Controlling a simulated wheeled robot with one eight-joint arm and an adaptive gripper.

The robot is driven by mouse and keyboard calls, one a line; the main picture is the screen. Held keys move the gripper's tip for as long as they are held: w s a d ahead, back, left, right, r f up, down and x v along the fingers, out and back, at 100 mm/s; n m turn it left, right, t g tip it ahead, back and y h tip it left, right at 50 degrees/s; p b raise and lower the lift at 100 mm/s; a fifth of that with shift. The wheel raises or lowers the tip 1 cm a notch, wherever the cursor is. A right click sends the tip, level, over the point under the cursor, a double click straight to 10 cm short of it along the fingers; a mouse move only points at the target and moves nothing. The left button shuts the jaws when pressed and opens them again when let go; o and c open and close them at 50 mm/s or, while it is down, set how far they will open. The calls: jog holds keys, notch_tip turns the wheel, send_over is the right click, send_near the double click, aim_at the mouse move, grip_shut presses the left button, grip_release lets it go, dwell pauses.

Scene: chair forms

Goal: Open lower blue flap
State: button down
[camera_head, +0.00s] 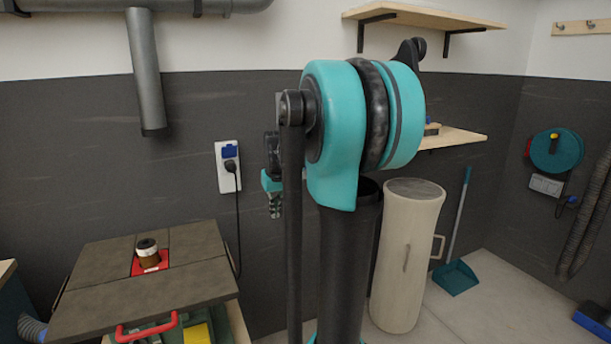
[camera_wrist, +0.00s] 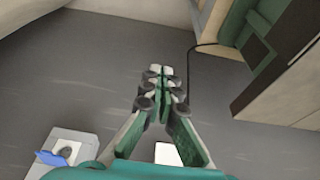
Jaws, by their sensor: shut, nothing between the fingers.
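A white wall socket box (camera_head: 228,166) hangs on the dark wall. Its upper part carries a blue flap (camera_head: 230,151), and a black plug (camera_head: 230,167) with a cable sits below that. I cannot make out a separate lower blue flap in the head view. The wrist view shows a white box (camera_wrist: 82,146) at lower left with a blue flap (camera_wrist: 49,158) sticking out beside a dark round socket. My gripper (camera_head: 275,212) is right of the socket box, apart from it, fingers pointing down. In the wrist view my gripper (camera_wrist: 160,74) is shut and empty.
A dark-topped machine table (camera_head: 150,285) stands below the socket box at lower left. The plug's black cable (camera_head: 238,235) hangs down toward it. A grey pipe (camera_head: 147,75) comes down at upper left. A beige cylinder (camera_head: 405,260) stands at right.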

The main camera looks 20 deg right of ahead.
jog(key=s+a+f+m+t+y, duration=0.1)
jog(key=s+a+f+m, duration=0.2)
jog(key=s+f, duration=0.35)
jog(key=s+a+f+m+t+y, duration=0.1)
jog(key=s+a+f+m, duration=0.1)
jog(key=s+a+f, duration=0.35)
jog(key=w+d+r+m+t+y, duration=0.1)
jog(key=w+d+r+m+t, duration=0.3)
jog(key=w+m, duration=0.35)
jog(key=w+d+r+m+t+y, duration=0.1)
jog(key=w+d+r+m+t, duration=0.15)
jog(key=w+d+m, duration=0.5)
jog(key=w+d+r+m+t+h, duration=0.2)
jog(key=w+d+r+m, duration=0.1)
jog(key=d+m, duration=0.5)
jog(key=w+d+r+m+t+h, duration=0.1)
jog(key=w+d+r+m+t, duration=0.2)
jog(key=d+m, duration=0.5)
jog(key=w+f, duration=0.2)
jog(key=w, duration=0.9)
jog(key=shift+g, duration=0.35)
jog(key=shift+s+a+r, duration=0.1)
jog(key=shift+s+r, duration=0.1)
jog(key=shift+r, duration=0.55)
jog(key=shift+s+a+r, duration=0.1)
jog(key=shift+s+r, duration=0.05)
jog(key=shift+r, duration=0.6)
jog(key=shift+s+a+r, duration=0.1)
jog(key=shift+s+r, duration=0.1)
jog(key=shift+r, duration=0.55)
